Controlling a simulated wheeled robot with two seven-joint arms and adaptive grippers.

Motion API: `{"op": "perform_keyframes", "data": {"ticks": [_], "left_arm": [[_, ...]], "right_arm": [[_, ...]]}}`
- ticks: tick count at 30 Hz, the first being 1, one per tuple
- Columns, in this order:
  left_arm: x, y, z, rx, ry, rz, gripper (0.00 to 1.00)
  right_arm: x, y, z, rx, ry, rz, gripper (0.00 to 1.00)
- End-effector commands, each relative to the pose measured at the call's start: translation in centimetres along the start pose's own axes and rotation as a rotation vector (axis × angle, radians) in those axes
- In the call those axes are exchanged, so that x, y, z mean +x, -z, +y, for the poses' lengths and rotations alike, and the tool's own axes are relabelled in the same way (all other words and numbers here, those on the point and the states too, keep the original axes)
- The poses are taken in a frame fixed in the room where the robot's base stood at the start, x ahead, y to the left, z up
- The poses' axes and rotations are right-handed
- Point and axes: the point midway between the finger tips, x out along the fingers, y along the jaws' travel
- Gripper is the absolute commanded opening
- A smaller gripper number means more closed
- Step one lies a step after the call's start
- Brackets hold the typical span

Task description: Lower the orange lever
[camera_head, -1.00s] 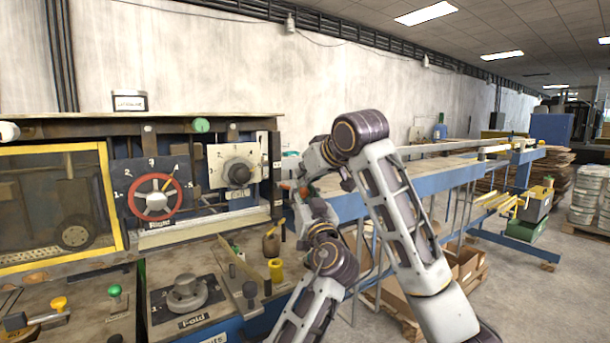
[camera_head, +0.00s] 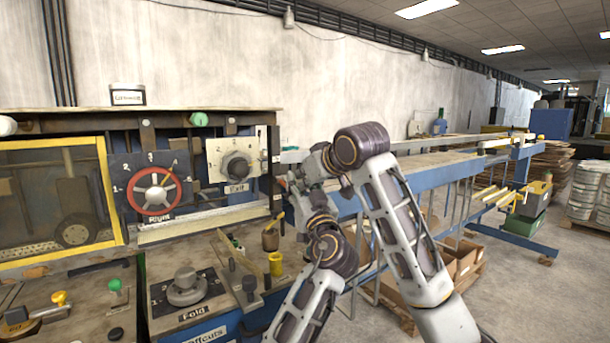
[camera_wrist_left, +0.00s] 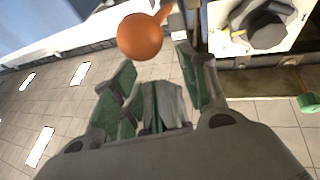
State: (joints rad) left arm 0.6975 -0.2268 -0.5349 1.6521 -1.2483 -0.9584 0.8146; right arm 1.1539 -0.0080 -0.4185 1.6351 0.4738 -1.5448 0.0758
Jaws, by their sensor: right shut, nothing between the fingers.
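The orange lever shows its round orange knob (camera_wrist_left: 140,37) at the top of the left wrist view, with a short stem at its upper right. My left gripper (camera_wrist_left: 157,62) has its two green-padded fingers apart, and the knob appears just past their tips. No contact with the knob is visible. In the head view, two arm sections come up from the bottom and meet at the machine's right end, where the wrists overlap. The lever is hidden or too small there. My right gripper (camera_head: 293,184) is small and hard to make out in that cluster.
The Exit dial (camera_head: 237,167) stands just left of the arms, and it also shows in the left wrist view (camera_wrist_left: 263,22). The red Right wheel (camera_head: 154,191) is further left. A blue-framed conveyor table (camera_head: 430,168) runs behind the arms. Cardboard boxes (camera_head: 462,258) lie below it.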

Motion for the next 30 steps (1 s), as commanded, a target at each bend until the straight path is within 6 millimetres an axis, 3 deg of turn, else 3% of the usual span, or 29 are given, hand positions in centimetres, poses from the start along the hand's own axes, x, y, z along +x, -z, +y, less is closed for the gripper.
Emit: {"op": "perform_keyframes", "data": {"ticks": [17, 30], "left_arm": [[-0.6, -0.7, 0.0, 0.005, 0.000, -0.011, 0.51], [-4.4, -0.6, 0.1, 0.004, -0.001, -0.010, 0.51]], "right_arm": [[-0.4, 0.5, 0.0, -0.002, -0.001, 0.014, 0.00], [-0.5, 0.6, -0.1, -0.002, -0.001, 0.015, 0.00]]}}
